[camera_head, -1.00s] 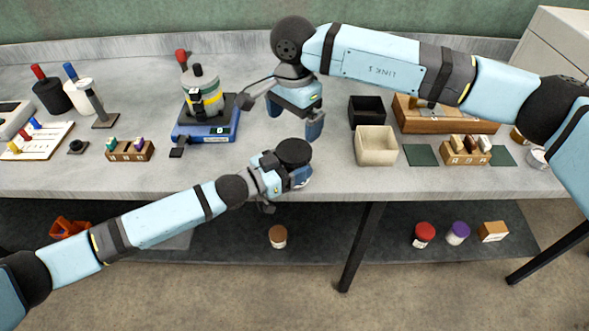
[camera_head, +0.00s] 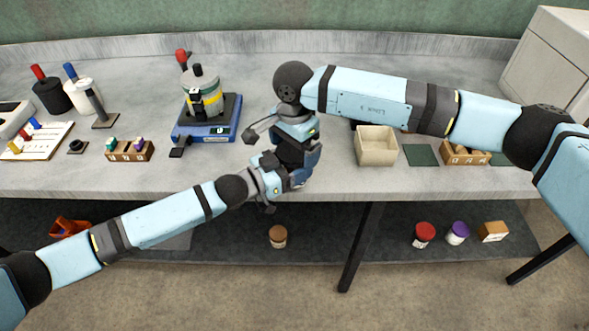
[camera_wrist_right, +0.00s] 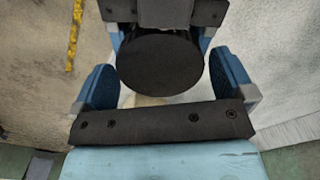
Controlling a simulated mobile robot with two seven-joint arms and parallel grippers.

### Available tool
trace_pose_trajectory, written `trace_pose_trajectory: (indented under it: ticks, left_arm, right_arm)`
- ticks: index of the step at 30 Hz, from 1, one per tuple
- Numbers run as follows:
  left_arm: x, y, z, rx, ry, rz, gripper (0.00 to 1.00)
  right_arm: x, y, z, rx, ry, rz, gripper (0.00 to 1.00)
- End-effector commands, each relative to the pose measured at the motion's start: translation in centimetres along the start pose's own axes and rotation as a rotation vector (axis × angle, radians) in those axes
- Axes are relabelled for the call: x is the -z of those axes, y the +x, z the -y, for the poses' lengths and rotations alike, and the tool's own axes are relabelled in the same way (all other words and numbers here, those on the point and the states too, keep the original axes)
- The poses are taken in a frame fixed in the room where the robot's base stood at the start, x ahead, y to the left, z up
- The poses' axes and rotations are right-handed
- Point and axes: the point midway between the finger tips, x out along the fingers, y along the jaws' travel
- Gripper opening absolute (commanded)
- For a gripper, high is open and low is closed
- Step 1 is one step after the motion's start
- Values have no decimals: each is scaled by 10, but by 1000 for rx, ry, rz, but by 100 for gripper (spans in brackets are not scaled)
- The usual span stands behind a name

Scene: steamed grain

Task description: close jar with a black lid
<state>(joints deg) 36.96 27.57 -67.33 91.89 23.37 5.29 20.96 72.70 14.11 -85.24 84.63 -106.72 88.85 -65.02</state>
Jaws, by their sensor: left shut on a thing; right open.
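The black lid (camera_wrist_right: 160,63) shows from above in the right wrist view as a dark round disc. My left gripper (camera_head: 297,179) is shut on the jar under this lid and holds it near the table's front edge. The jar's body is mostly hidden by the grippers and the lid. My right gripper (camera_head: 306,160) is directly above the jar, pointing down. Its blue fingers (camera_wrist_right: 163,85) are open, one on each side of the lid, with gaps visible. I cannot tell whether the lid is seated tightly.
A blue scale (camera_head: 222,131) carrying a stacked container stands left of the grippers. A beige open box (camera_head: 377,147) is close on the right. Lidded jars, one red-topped (camera_head: 424,232) and one brown-topped (camera_head: 278,234), are on the lower shelf.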

Motion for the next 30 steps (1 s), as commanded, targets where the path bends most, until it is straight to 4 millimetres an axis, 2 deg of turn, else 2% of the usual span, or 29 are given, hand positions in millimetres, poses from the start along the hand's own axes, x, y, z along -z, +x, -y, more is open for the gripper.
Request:
trace_pose_trajectory:
  ticks: [7,12,13,20,30]
  left_arm:
    - [0,0,0,0,0,0,4]
    - [0,0,0,0,0,0,4]
    - [0,0,0,0,0,0,4]
    - [0,0,0,0,0,0,4]
    - [0,0,0,0,0,0,4]
  right_arm:
    - [0,0,0,0,0,0,100]
    - [0,0,0,0,0,0,61]
    - [0,0,0,0,0,0,56]
    - [0,0,0,1,29,0,55]
    - [0,0,0,1,502,0,55]
